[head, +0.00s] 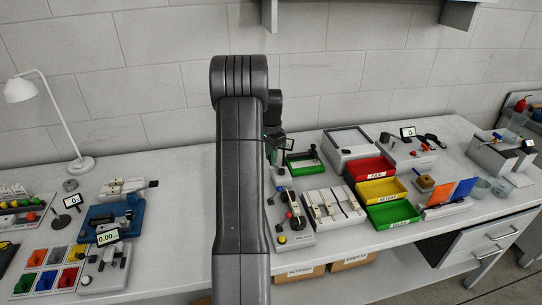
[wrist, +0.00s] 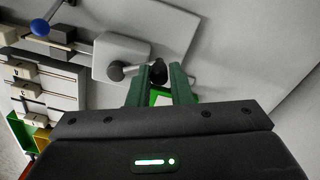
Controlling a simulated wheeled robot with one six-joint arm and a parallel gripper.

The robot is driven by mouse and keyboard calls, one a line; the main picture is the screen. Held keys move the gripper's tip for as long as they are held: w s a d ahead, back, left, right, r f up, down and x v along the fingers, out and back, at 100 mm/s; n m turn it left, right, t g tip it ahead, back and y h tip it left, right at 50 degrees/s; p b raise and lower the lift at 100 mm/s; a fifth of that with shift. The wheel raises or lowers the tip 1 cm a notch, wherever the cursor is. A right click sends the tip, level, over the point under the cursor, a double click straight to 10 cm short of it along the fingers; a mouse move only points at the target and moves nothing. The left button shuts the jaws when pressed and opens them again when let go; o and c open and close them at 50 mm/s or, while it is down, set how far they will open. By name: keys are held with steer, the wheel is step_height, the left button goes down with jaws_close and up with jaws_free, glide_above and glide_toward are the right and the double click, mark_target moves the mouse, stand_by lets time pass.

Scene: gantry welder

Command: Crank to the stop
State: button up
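In the wrist view a crank is on a light grey plate (wrist: 120,45). It has a dark hub (wrist: 116,71) with a short arm reaching right to a dark round knob (wrist: 158,72). The green fingers of my gripper (wrist: 160,76) are on either side of this knob, which nearly fills the gap between their tips. I cannot tell whether both fingers press on it. Something bright green shows between the fingers, below the knob. In the head view my gripper (head: 274,138) is mostly hidden behind my own arm, and the crank cannot be made out.
A blue ball-ended lever (wrist: 39,27) and a panel of sliders (wrist: 45,85) are left of the crank in the wrist view. In the head view, red (head: 370,168), yellow (head: 381,191) and green (head: 393,215) trays stand right of my arm. A lamp (head: 62,125) stands left.

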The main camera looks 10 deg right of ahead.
steer(key=o, duration=0.3)
steer(key=shift+r, duration=0.1)
step_height(320, 180, up, 14)
steer(key=shift+f+b, duration=0.2)
steer(key=shift+b, duration=0.55)
steer(key=shift+f, duration=0.1)
step_height(320, 180, down, 14)
steer(key=shift+r+p, duration=0.15)
steer(key=shift+p, duration=0.6)
